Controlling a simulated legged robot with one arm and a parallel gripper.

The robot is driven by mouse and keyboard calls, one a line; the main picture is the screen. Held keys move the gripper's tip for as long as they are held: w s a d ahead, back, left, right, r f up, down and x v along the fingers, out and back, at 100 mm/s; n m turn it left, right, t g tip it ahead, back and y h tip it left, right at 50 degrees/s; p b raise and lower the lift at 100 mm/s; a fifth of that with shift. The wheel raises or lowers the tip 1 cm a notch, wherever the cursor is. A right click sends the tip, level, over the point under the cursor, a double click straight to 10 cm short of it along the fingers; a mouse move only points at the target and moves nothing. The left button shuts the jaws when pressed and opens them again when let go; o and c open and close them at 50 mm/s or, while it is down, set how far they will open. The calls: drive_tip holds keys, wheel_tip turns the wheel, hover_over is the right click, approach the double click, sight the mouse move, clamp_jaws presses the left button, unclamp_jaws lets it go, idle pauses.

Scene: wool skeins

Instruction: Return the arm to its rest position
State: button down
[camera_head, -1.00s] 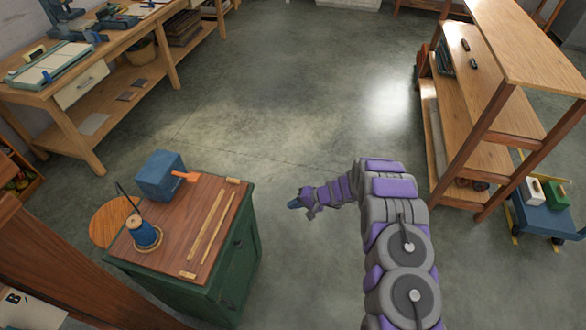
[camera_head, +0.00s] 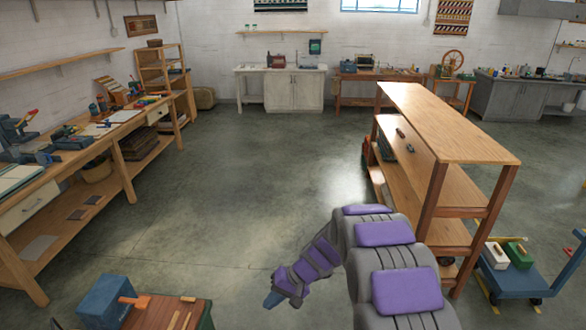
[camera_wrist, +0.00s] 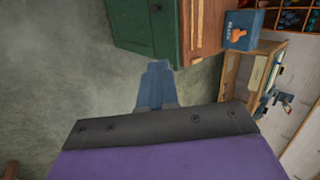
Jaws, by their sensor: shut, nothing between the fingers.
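My gripper (camera_head: 273,300) is at the end of my purple and grey arm, low in the middle of the head view. It points left and down over the bare floor, to the right of the green cabinet. In the wrist view my gripper (camera_wrist: 157,68) shows as blue fingers lying together, shut, with nothing between them.
The green cabinet (camera_wrist: 150,25) with a wooden top stands close by; a blue box (camera_head: 106,300) sits on it. A wooden shelf unit (camera_head: 450,130) stands at right, with a blue cart (camera_head: 520,280) beside it. A workbench (camera_head: 120,140) lines the left. The middle floor is clear.

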drive_tip(key=s+d+r+h, duration=0.1)
drive_tip(key=s+r+h, duration=0.1)
drive_tip(key=s+r, duration=0.6)
drive_tip(key=s+d+r+h, duration=0.2)
drive_tip(key=s+d, duration=0.3)
drive_tip(key=s, duration=0.4)
drive_tip(key=s+d+r+h, duration=0.2)
drive_tip(key=s+d+r, duration=0.2)
drive_tip(key=s, duration=0.6)
drive_tip(key=s+d+r+h, duration=0.2)
drive_tip(key=s+d+r, duration=0.2)
drive_tip(key=s+d, duration=0.4)
drive_tip(key=shift+s+m+g, duration=0.3)
drive_tip(key=shift+s, duration=0.4)
drive_tip(key=shift+d, duration=0.2)
drive_tip(key=shift+d, duration=0.25)
